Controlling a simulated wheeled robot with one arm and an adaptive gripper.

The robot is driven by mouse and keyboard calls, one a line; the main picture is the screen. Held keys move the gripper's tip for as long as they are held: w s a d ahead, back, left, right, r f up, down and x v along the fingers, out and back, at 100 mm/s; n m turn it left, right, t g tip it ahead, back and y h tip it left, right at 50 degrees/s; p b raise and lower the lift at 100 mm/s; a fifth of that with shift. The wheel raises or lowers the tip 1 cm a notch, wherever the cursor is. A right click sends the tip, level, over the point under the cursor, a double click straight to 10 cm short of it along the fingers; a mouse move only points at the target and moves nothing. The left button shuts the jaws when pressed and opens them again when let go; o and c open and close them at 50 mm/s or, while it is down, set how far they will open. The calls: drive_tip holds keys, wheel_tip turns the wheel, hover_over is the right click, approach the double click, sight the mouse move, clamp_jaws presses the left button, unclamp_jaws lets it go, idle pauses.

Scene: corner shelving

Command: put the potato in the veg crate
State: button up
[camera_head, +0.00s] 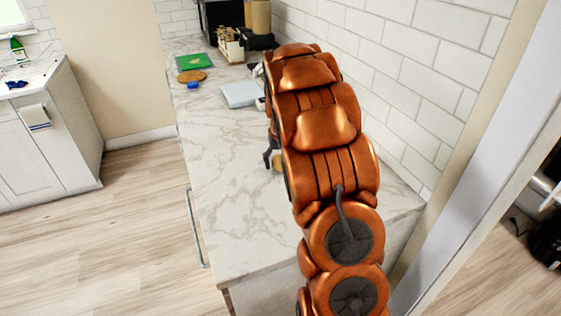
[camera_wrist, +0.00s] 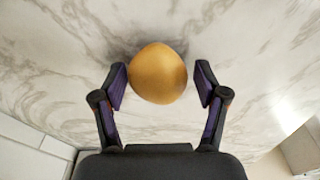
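The potato (camera_wrist: 158,70) is a rounded yellow-brown lump on the marble counter. In the wrist view it lies between the fingertips of my gripper (camera_wrist: 161,84). The fingers are spread, with a small gap on the right; the left fingertip is very close to the potato, and I cannot tell if it touches. In the head view a small part of the potato (camera_head: 277,163) shows beside my arm, which hides most of the gripper. I cannot make out the veg crate for sure; a pale wooden crate-like holder (camera_head: 230,46) stands at the counter's far end.
The marble counter (camera_head: 225,180) is clear at the near left. Farther back are a light-blue box (camera_head: 240,94), a blue lid (camera_head: 193,86), a round wooden board (camera_head: 192,76) and a green board (camera_head: 195,62). A tiled wall (camera_head: 400,75) runs close along the right.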

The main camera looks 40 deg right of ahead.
idle(0.3)
drive_tip(key=shift+s+a+r+b, duration=0.15)
drive_tip(key=shift+r+b, duration=0.3)
drive_tip(key=shift+r, duration=1.6)
drive_tip(key=shift+s+a+r+b, duration=0.1)
drive_tip(key=shift+s+r+b, duration=0.3)
drive_tip(key=shift+r, duration=1.6)
drive_tip(key=shift+s+a+r+b, duration=0.1)
drive_tip(key=shift+r+b, duration=0.4)
drive_tip(key=shift+r, duration=1.55)
